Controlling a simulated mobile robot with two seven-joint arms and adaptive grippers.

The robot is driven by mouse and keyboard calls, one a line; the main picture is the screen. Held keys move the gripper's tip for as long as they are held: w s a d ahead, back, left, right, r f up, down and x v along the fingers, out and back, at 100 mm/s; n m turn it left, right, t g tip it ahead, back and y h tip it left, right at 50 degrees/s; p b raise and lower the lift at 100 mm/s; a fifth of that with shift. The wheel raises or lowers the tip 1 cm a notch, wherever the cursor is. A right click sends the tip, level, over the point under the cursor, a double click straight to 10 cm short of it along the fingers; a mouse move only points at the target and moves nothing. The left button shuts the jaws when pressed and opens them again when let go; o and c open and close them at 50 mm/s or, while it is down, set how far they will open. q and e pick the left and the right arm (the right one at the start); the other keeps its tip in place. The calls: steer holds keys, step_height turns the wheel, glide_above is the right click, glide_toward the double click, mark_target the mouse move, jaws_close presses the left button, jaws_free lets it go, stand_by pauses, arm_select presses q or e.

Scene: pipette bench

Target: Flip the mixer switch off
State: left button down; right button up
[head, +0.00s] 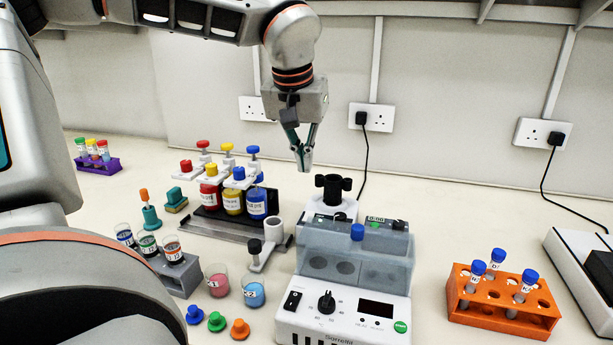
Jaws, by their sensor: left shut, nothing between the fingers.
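A white device with a black cupped top (333,188) stands behind a white front unit (345,325) and looks like the mixer. Its lower part is hidden by the front unit's grey translucent bath (340,262), so I cannot see a switch on it. My right gripper is not in view.
A rack of red, yellow and blue bottles (232,202) stands left of the mixer. An orange tube rack (502,305) stands at right. Small cups (252,292) and loose caps (215,321) lie at front left. A black cable (366,160) hangs behind the mixer.

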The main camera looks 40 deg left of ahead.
arm_select(q)
steer(key=b, duration=0.2)
glide_toward(310, 212)
steer(key=x, duration=0.5)
steer(key=shift+w, duration=0.1)
steer(key=shift+x, duration=0.8)
steer(key=shift+a, duration=0.1)
